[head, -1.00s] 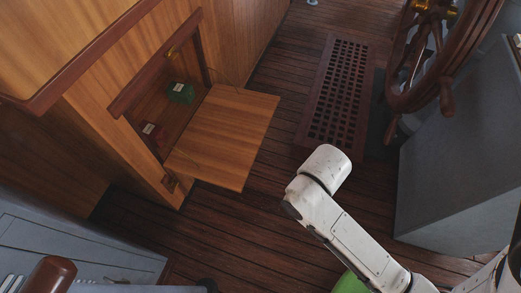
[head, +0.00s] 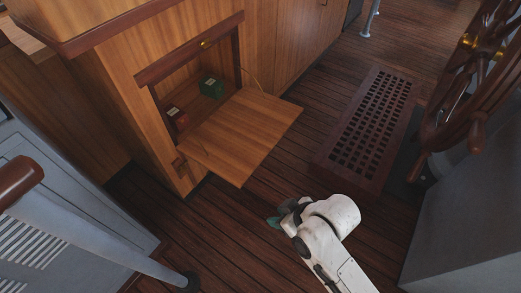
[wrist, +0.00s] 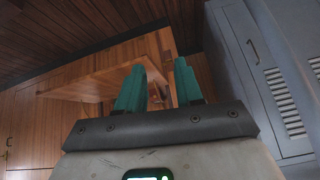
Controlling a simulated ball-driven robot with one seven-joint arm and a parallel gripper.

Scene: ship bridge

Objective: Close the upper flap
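The wooden flap (head: 240,135) hangs folded down and open, standing out roughly level from a wood cabinet (head: 125,95). Thin stays run to it from the opening's sides. Its underside (wrist: 95,80) shows in the wrist view, beyond my fingers. My gripper (head: 274,221), with teal fingers, is to the right of and in front of the flap's free edge in the head view, apart from it. In the wrist view my gripper (wrist: 160,80) has its two fingers spread with nothing between them. In the head view its fingers are partly hidden by the wrist.
A green box (head: 211,87) and a red box (head: 177,117) sit inside the opening. A brass catch (head: 205,44) is above. A grating (head: 368,128) and a ship's wheel (head: 470,85) stand right. A railing (head: 95,245) is at lower left. Plank floor is clear around my gripper.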

